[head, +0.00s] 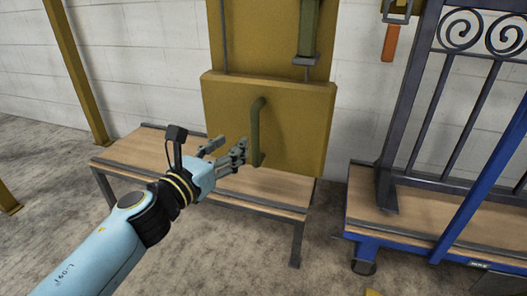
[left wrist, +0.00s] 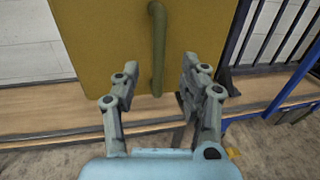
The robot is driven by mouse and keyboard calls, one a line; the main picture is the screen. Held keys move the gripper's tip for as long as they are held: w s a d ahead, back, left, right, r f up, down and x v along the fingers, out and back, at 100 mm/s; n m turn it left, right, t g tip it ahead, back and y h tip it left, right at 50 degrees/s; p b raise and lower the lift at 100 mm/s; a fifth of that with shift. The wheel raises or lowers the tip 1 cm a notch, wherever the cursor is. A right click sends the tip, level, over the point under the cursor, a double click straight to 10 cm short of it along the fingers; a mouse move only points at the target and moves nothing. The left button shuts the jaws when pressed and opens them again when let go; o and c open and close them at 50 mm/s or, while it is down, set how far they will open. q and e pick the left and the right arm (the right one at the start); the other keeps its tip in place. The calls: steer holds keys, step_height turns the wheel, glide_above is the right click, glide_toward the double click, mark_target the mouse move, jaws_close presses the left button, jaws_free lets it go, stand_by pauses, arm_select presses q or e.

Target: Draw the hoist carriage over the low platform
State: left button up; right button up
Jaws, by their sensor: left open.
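The hoist carriage, a mustard-yellow box-like panel (head: 295,135), hangs at the centre of the head view and fills the upper middle of the left wrist view (left wrist: 105,55). A green vertical bar handle (head: 256,128) stands on its front; it also shows in the left wrist view (left wrist: 158,45). The low platform (head: 130,153) is a wood-topped bench with a grey metal frame, below and behind the carriage. My left gripper (head: 238,150) is open and empty, just left of the handle's lower end. In the left wrist view the handle lies between the fingers' directions, beyond their tips.
A blue wheeled cart (head: 390,238) carrying a dark scroll gate (head: 455,110) stands to the right. A yellow post (head: 75,70) rises at the left. An orange tag-like piece (head: 390,43) hangs at upper right. Bare floor lies in front.

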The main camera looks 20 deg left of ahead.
mark_target(253, 129)
arm_select(q)
steer(key=x, duration=0.9)
steer(key=shift+w+d+f, duration=0.1)
steer(key=shift+w+f, duration=0.15)
steer(key=shift+w, duration=0.1)
steer(key=shift+w+d+b, duration=0.1)
steer(key=shift+w+b, duration=0.2)
steer(key=shift+w, duration=0.3)
arm_select(e)
steer(key=shift+w+a+r, duration=0.25)
steer(key=shift+w+r, duration=0.05)
steer(key=shift+w, duration=0.35)
arm_select(q)
jaws_close()
steer(key=shift+f, duration=0.1)
